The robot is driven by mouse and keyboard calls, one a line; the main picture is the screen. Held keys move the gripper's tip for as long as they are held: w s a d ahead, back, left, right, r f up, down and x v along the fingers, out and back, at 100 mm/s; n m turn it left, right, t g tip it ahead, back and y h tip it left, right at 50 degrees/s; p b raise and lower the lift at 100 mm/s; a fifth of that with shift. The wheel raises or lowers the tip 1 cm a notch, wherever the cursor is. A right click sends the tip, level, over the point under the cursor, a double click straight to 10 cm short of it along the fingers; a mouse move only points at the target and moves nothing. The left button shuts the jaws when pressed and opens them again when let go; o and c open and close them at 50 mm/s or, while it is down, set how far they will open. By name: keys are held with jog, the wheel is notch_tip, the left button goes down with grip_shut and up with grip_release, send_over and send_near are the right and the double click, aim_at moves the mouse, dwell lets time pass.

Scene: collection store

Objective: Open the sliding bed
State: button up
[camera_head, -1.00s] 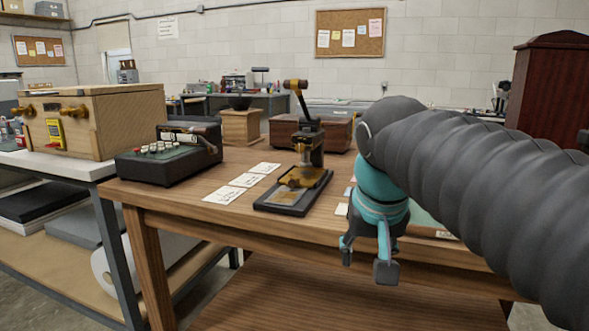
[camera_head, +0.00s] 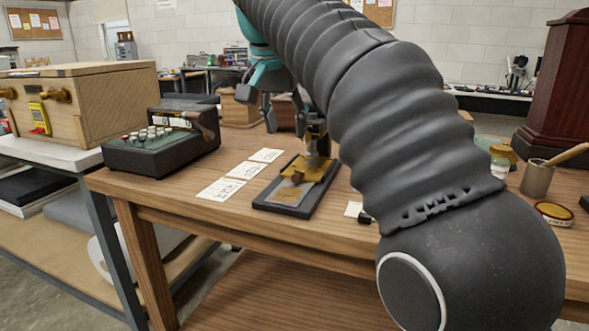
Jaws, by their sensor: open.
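A small hand press with a black base (camera_head: 271,209) stands on the wooden table. A brass-coloured plate (camera_head: 304,169) with a brown knob sits over the base, and a grey plate with a tan label (camera_head: 290,195) lies at its near end. I cannot tell which of these plates is the sliding bed. The press's upright and upper parts are mostly hidden behind my arm. My gripper (camera_head: 258,104) is open and empty, above and behind the press at upper left, apart from the plates.
White cards (camera_head: 243,171) lie left of the press. A black keyed machine (camera_head: 162,143) stands farther left, beside a wooden chest (camera_head: 105,100). A brush cup (camera_head: 536,180), jar and round tin (camera_head: 553,212) stand at the right. The table's front edge is clear.

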aim_at(296, 175)
jog(key=b+x, duration=0.2)
jog(key=x, duration=1)
jog(key=shift+f, duration=0.35)
grip_shut()
